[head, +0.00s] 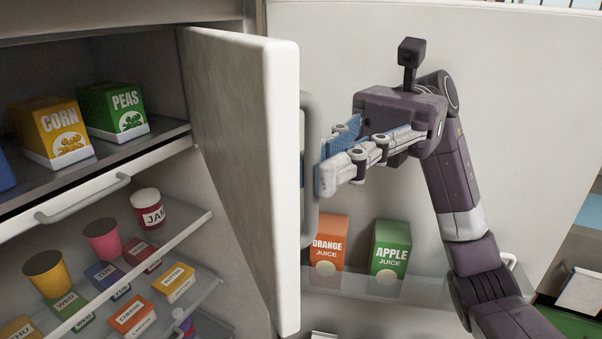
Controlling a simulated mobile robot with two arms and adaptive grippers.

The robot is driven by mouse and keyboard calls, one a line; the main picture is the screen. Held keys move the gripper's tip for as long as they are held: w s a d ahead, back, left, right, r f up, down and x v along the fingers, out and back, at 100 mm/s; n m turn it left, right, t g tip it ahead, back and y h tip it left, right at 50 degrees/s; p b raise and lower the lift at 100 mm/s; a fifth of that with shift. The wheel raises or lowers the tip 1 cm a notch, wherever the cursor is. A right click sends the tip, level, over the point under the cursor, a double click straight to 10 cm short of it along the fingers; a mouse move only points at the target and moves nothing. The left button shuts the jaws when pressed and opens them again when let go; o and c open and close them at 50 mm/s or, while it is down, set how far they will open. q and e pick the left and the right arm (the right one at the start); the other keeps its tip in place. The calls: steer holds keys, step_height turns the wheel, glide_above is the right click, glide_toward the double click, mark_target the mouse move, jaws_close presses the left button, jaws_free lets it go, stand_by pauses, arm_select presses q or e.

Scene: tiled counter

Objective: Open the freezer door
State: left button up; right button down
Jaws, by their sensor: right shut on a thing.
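The white freezer door (285,180) stands swung open at the middle of the head view, seen almost edge-on. Its grey vertical handle (307,225) is on the right side of the door. My right gripper (325,165), with blue pads, comes in from the right and is shut on the handle; the fingers partly hide the grip. The freezer compartment (70,195) at the left is exposed, with a yellow corn box (48,130) and a green peas box (113,111) inside. My left gripper is not in view.
Below, the open fridge has glass shelves (185,225) with a jam jar (148,208), cups and several small boxes. The larger fridge door (540,90) stands open behind my right arm, with an orange juice carton (328,243) and an apple juice carton (389,249) on its shelf.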

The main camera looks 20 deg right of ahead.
steer(key=shift+w+r, duration=0.1)
steer(key=shift+w, duration=0.05)
steer(key=c, duration=2)
jaws_free()
steer(key=shift+w, duration=0.15)
steer(key=shift+c, duration=0.2)
step_height(320, 180, up, 10)
steer(key=shift+c, duration=0.2)
